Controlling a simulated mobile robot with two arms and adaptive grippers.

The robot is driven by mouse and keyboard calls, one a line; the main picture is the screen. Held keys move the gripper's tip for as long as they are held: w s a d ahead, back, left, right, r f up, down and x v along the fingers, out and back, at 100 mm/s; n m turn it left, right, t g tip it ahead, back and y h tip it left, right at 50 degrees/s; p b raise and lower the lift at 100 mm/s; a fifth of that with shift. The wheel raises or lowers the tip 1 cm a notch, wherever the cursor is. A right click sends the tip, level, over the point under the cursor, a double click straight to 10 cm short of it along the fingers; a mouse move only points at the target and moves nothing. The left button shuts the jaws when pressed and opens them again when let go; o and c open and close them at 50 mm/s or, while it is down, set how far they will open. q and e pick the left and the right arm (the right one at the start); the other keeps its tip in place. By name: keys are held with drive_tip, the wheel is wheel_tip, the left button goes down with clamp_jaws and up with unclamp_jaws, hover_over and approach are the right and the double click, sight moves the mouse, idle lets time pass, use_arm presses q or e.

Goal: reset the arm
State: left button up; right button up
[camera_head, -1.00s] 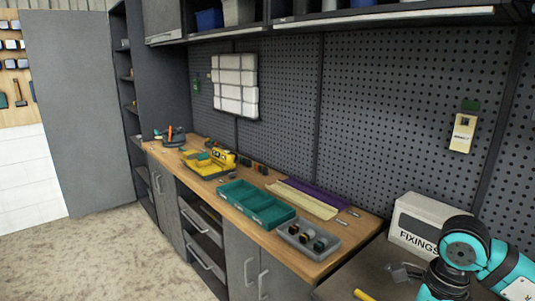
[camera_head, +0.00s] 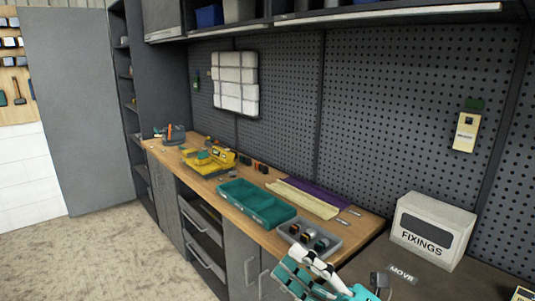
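One teal, white and black arm, my right one, comes in at the bottom of the head view, its links crossing the near end of the wooden bench (camera_head: 262,238). The small dark part at its lower right looks like my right gripper (camera_head: 379,282), low over the dark counter (camera_head: 435,280). It is too small and cut off to tell whether its fingers are open or shut. I see no object clearly held in it. My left gripper is not in view.
A grey tray (camera_head: 338,246) of small parts lies close to the arm. Beyond it are a teal bin (camera_head: 255,205) and a yellow tool (camera_head: 208,160). The pegboard wall (camera_head: 385,120) rises behind.

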drive_tip(key=w+d+f+m+t+h, duration=0.35)
drive_tip(key=d+f+m+h, duration=0.2)
drive_tip(key=m+h, duration=0.35)
drive_tip(key=w+d+f+m+t+h, duration=0.2)
drive_tip(key=d+f+m+t+h, duration=0.4)
drive_tip(key=m, duration=0.5)
drive_tip(key=s+d+f+m+g+h, duration=0.2)
drive_tip(key=f+m+g+h, duration=0.1)
drive_tip(key=f, duration=0.2)
drive_tip(key=s+d+f+m+g+h, duration=0.2)
drive_tip(key=d+f+g, duration=0.1)
drive_tip(key=f+g, duration=0.1)
drive_tip(key=s+f+m+g, duration=0.4)
drive_tip(key=s+f+g, duration=0.7)
drive_tip(key=s+f, duration=0.7)
drive_tip(key=s+f+g, duration=0.1)
drive_tip(key=s+f, duration=0.1)
drive_tip(key=f, duration=1.1)
drive_tip(key=s+f, duration=0.2)
drive_tip(key=f, duration=1.1)
drive_tip(key=s+d+f+g, duration=0.1)
drive_tip(key=s+d+f, duration=0.1)
drive_tip(key=s+f, duration=1.2)
drive_tip(key=shift+s+d+n, duration=0.25)
drive_tip(key=shift+s+n, duration=0.05)
drive_tip(key=shift+s, duration=0.55)
